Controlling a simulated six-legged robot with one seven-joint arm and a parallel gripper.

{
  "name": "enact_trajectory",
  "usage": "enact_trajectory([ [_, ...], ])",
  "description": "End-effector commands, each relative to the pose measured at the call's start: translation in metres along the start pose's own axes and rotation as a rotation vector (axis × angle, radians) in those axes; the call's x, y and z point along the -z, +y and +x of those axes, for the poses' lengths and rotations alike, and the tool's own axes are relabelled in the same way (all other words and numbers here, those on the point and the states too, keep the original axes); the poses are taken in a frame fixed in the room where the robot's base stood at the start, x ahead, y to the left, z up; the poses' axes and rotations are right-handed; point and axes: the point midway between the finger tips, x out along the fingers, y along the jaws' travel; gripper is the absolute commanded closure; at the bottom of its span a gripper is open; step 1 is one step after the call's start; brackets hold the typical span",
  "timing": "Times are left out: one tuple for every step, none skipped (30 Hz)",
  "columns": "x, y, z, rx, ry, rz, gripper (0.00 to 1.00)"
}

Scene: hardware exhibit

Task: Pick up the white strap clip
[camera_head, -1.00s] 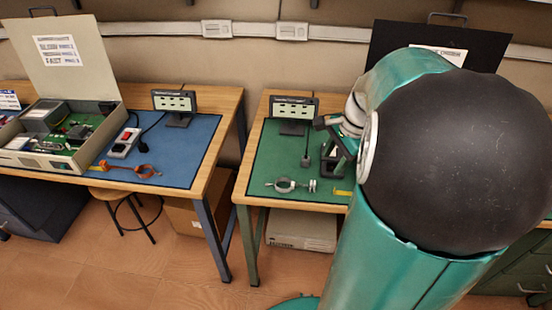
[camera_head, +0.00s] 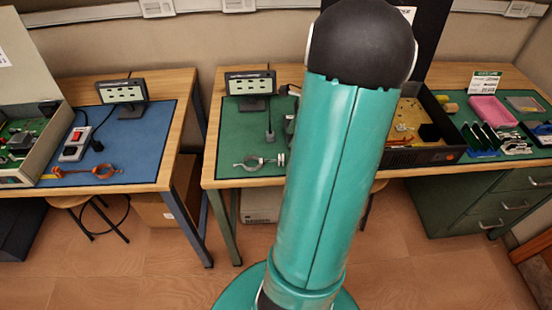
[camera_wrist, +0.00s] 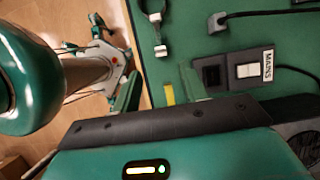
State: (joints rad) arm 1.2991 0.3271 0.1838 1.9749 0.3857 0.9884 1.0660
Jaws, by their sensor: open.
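The white strap clip (camera_head: 258,162) is a pale, silvery ring-shaped clip with a small fastener at its right end. It lies near the front edge of the green mat in the head view. In the wrist view part of the clip (camera_wrist: 160,50) shows at the top, cut off by the frame edge. My gripper (camera_wrist: 160,88) is open, with its two green fingers apart and nothing held. The clip lies beyond the fingertips, apart from them. In the head view my arm hides the gripper.
A mains switch box (camera_wrist: 236,71) with a cable sits right of the fingers. A yellow strip (camera_wrist: 169,94) shows between them. A copper-coloured clip (camera_head: 88,172) lies on the blue mat. An open black case (camera_head: 415,152) and a pink tray (camera_head: 492,111) stand to the right.

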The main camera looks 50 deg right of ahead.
Motion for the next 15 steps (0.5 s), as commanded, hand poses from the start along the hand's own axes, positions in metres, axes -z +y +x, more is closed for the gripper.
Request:
enact_trajectory([
  [0.002,0.001,0.012,-0.004,-0.002,0.003,0.56],
  [0.002,0.001,0.018,-0.004,-0.002,0.003,0.56],
  [0.001,0.001,0.025,-0.004,-0.002,0.003,0.56],
  [0.001,0.001,0.031,-0.004,-0.002,0.002,0.56],
  [0.001,0.001,0.037,-0.004,-0.002,0.003,0.56],
  [0.001,0.001,0.043,-0.004,-0.001,0.002,0.56],
  [0.001,0.000,0.046,-0.002,-0.001,0.001,0.56],
  [0.001,0.000,0.050,-0.002,-0.001,0.001,0.56],
  [0.000,0.000,0.053,-0.002,-0.001,0.001,0.56],
  [0.000,0.000,0.055,-0.002,-0.001,0.000,0.56],
  [0.000,-0.001,0.057,-0.001,0.000,0.000,0.56],
  [-0.001,-0.001,0.059,-0.001,0.000,-0.001,0.56],
  [-0.001,-0.001,0.062,-0.002,0.000,-0.001,0.56],
  [-0.001,-0.001,0.065,-0.003,-0.001,-0.001,0.56],
  [-0.001,0.000,0.071,-0.004,-0.002,-0.001,0.56],
])
